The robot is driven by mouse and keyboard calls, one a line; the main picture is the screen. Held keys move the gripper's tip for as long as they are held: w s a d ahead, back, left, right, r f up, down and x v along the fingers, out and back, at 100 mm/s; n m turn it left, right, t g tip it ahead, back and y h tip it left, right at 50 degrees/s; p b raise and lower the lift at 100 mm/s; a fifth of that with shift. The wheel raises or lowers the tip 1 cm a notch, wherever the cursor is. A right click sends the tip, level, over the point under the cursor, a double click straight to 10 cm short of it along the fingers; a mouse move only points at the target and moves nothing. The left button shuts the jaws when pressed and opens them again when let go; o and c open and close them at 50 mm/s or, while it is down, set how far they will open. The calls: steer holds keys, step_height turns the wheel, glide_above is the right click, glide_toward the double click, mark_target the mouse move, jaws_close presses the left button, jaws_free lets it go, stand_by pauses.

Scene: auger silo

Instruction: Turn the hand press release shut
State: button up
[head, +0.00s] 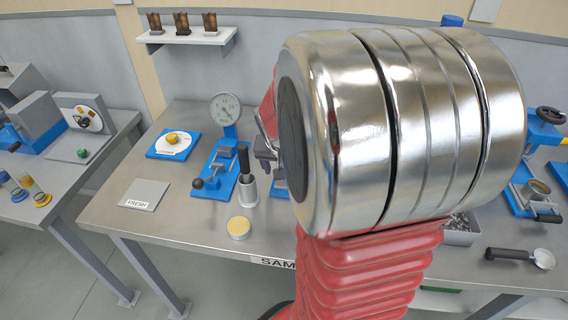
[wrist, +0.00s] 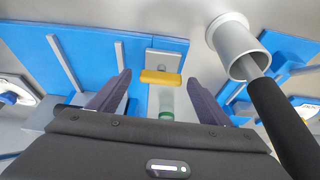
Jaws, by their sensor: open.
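A blue press base (wrist: 75,50) with grey rails fills the upper left of the wrist view. A yellow bar (wrist: 161,77) lies crosswise on a grey block there; it looks like the release, though I cannot be certain. My gripper (wrist: 158,82) is open, with one dark finger to each side of the bar. Whether either finger touches it is unclear. A pale green cylinder shows below the bar, between the fingers. In the head view my arm hides the release and most of my gripper; a blue stand with a round gauge (head: 225,108) shows left of the arm.
A grey cup (wrist: 238,48) with a black-handled rod (wrist: 285,125) stands close right of my gripper; the cup also shows in the head view (head: 247,190). A yellow-topped tin (head: 239,228) and a plate marked FRESH (head: 144,195) lie on the bench (head: 185,225).

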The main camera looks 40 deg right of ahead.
steer(key=v, duration=1.3)
steer(key=shift+r, duration=0.3)
steer(key=shift+s+a, duration=0.1)
steer(key=s+a+n+t+y, duration=0.1)
steer(key=s+a+n, duration=0.1)
steer(key=a, duration=0.5)
steer(key=s+a+n+t+y, duration=0.1)
steer(key=s+a+n, duration=0.1)
steer(key=a+n, duration=0.3)
steer(key=s+a+n+t+y, duration=0.1)
steer(key=s+a+n, duration=0.2)
steer(key=a, duration=0.8)
steer(key=shift+a+f+n+y, duration=0.15)
steer(key=shift+a+n+y, duration=0.05)
steer(key=shift+n+y, duration=0.1)
steer(key=shift+c, duration=0.5)
